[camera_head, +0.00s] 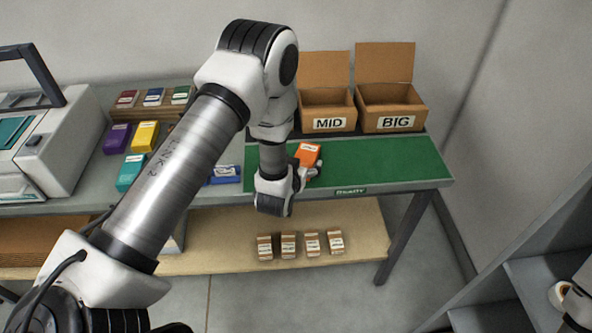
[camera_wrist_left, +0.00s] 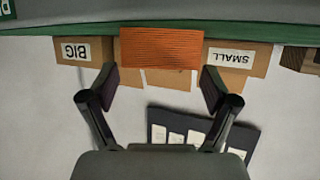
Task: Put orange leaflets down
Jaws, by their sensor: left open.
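The orange leaflets (camera_head: 308,152) are a small block with a white label, at the green mat (camera_head: 390,166) marked READY, partly hidden by my left gripper in the head view. My left gripper (camera_head: 302,174) is low over the mat, right beside them. In the left wrist view the orange leaflets (camera_wrist_left: 158,47) show as a ribbed block in front of the open left gripper (camera_wrist_left: 160,77), centred between the fingertips. I cannot tell whether the fingers touch them. My right gripper is out of view.
Open cartons MID (camera_head: 328,110) and BIG (camera_head: 390,107) stand behind the mat; a SMALL carton (camera_wrist_left: 231,58) shows in the wrist view. Purple (camera_head: 117,138), yellow (camera_head: 145,136) and teal (camera_head: 130,172) blocks lie left. The mat's right part is clear.

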